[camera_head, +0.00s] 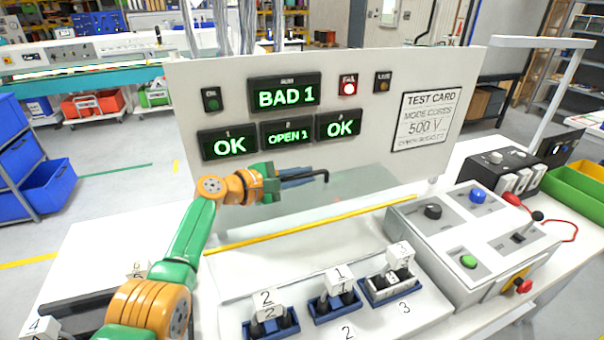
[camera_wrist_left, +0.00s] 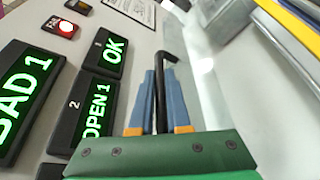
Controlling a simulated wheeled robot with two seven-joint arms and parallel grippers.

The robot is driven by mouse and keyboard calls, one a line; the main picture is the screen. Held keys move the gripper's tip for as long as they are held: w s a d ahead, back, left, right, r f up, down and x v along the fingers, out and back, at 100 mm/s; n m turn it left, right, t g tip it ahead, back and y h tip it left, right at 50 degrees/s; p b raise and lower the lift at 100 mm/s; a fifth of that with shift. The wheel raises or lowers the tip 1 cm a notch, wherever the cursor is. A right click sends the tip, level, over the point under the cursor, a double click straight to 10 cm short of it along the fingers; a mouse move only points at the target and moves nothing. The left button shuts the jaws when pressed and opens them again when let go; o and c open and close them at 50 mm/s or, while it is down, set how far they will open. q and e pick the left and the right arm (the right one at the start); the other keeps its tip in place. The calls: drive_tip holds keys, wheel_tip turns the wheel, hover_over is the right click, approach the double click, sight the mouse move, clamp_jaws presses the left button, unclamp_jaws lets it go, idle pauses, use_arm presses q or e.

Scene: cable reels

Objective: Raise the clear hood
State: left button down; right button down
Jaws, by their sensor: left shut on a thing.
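The clear hood (camera_head: 350,188) is a see-through panel with a yellow strip (camera_head: 310,226) along its near edge, in front of the upright display panel. In the left wrist view the hood's clear sheet (camera_wrist_left: 225,95) and yellow edge are at the right. My left gripper (camera_head: 308,178) is at the hood's far side, close to the display panel. Its blue fingers (camera_wrist_left: 160,98) are shut on a black bent handle (camera_wrist_left: 168,58), whose hooked end sticks out past the fingertips. Where the handle joins the hood is hidden. My right gripper is not in view.
The display panel (camera_head: 225,105) shows BAD 1, OK, OPEN 1, OK and a lit red lamp (camera_head: 348,88). Numbered blue sockets (camera_head: 335,306) stand on the bench in front. A control box (camera_head: 470,235) with knobs stands right, beside a black instrument (camera_head: 490,172).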

use_arm(q)
drive_tip(key=shift+f, duration=0.1)
drive_tip(key=c, duration=1.2)
unclamp_jaws()
drive_tip(key=shift+s, duration=0.1)
drive_tip(key=shift+o, duration=0.2)
drive_tip(key=shift+s+a+r, duration=0.25)
drive_tip(key=shift+a+r, duration=0.05)
drive_tip(key=shift+a, duration=0.1)
drive_tip(key=v, duration=0.5)
drive_tip(key=shift+s+f, duration=0.1)
drive_tip(key=shift+f, duration=0.05)
drive_tip(key=shift+s+a, duration=0.35)
